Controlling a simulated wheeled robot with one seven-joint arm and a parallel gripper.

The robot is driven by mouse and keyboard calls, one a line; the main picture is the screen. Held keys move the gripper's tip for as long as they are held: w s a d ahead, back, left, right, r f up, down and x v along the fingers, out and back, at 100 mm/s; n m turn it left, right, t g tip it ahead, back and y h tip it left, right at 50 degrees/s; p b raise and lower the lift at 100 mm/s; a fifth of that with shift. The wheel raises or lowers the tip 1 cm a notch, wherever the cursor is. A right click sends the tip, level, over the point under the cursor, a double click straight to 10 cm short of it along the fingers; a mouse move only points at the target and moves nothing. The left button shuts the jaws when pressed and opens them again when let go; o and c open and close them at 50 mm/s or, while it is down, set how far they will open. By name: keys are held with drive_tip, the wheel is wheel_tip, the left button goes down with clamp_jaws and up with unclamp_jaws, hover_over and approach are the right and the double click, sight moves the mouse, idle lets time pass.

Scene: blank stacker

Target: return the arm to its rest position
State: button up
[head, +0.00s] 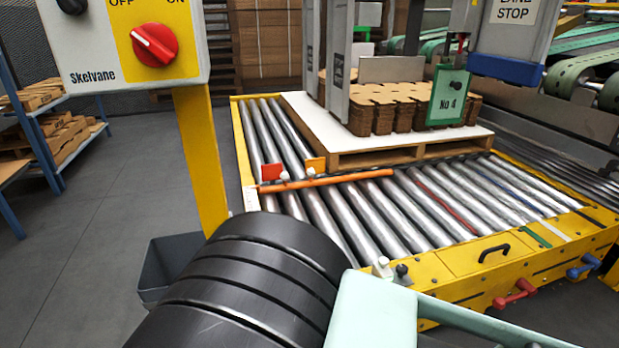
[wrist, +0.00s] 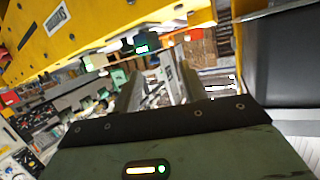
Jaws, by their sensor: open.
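My gripper (wrist: 161,88) shows in the wrist view as two grey fingers standing apart beyond the dark front edge of my wrist. Nothing shows held between them. The wrist view is tilted, with a yellow machine part (wrist: 75,38) close at the upper left and a dark grey surface at the right. In the head view my black ribbed arm fills the lower middle, and my gripper is out of sight there.
A yellow-framed roller conveyor (head: 462,262) lies ahead, carrying a pallet (head: 400,152) with stacked brown card blanks (head: 385,112). An orange bar (head: 327,180) crosses the rollers. A control box (head: 120,40) on a yellow post stands close at left. A grey bin (head: 170,268) sits below. Floor is clear at left.

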drive_tip(key=s+a+r+n+g+y, duration=0.1)
drive_tip(key=s+r+n+g+y, duration=0.15)
drive_tip(key=r+g, duration=0.35)
drive_tip(key=s+a+r+n+g+y, duration=0.1)
drive_tip(key=r+g+y, duration=0.25)
drive_tip(key=r, duration=0.45)
drive_tip(key=s+d+r+n+g+h, duration=0.25)
drive_tip(key=s+d+r, duration=0.3)
drive_tip(key=d, duration=0.45)
drive_tip(key=s+d+r+n+g+h, duration=0.25)
drive_tip(key=s+d+r, duration=0.35)
drive_tip(key=d, duration=0.4)
wheel_tip(320, 180, up, 37)
drive_tip(key=p, duration=3.8)
drive_tip(key=shift+s+a+n+y, duration=0.3)
drive_tip(key=shift+n+y, duration=0.05)
drive_tip(key=shift+y, duration=0.05)
drive_tip(key=shift+f, duration=0.15)
